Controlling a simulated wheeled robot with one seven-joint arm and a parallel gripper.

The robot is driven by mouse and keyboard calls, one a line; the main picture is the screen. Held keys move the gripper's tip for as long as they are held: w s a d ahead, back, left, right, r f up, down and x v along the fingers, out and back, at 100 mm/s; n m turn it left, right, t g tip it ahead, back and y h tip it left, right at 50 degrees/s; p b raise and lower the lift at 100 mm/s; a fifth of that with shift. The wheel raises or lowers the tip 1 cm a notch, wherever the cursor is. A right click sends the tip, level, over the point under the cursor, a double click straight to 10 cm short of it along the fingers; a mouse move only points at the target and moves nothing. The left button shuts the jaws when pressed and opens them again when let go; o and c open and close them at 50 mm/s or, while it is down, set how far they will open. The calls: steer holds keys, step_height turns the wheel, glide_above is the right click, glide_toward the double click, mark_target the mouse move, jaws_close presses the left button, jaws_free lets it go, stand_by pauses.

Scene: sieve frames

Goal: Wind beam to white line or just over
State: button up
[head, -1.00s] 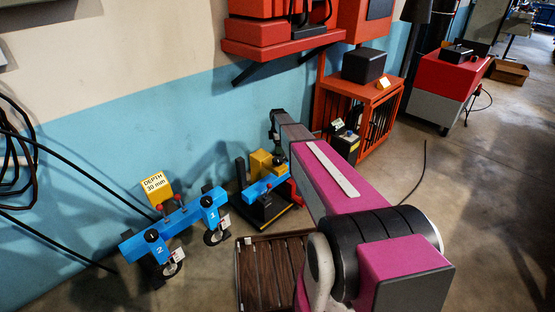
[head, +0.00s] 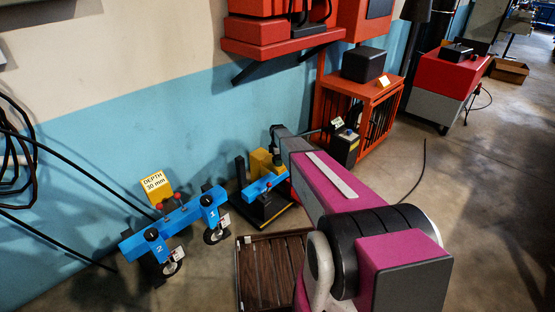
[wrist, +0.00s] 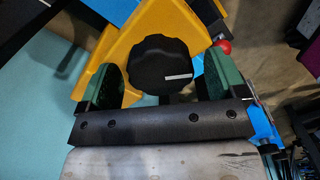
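In the wrist view a round black knob (wrist: 158,66) with a short white mark sits in front of a yellow housing (wrist: 118,38). My gripper (wrist: 160,78) has its two green-padded fingers on either side of the knob, with narrow gaps seemingly visible. In the head view the yellow housing (head: 258,163) stands behind a short blue beam (head: 262,187) on a dark base (head: 268,214). My gripper (head: 276,154) is above that rig, its fingers hidden by my arm. A white line on the beam cannot be made out.
A blue fixture (head: 176,228) marked 1 and 2 stands left, with a yellow "DEPTH 30 mm" sign (head: 157,184). A brown slatted crate (head: 272,262) lies in front. An orange frame (head: 360,105) stands behind right. A red ball (wrist: 224,46) is near my right finger.

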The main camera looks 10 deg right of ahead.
steer(key=c, duration=0.9)
steer(key=shift+o, duration=0.2)
steer(key=shift+m, duration=0.4)
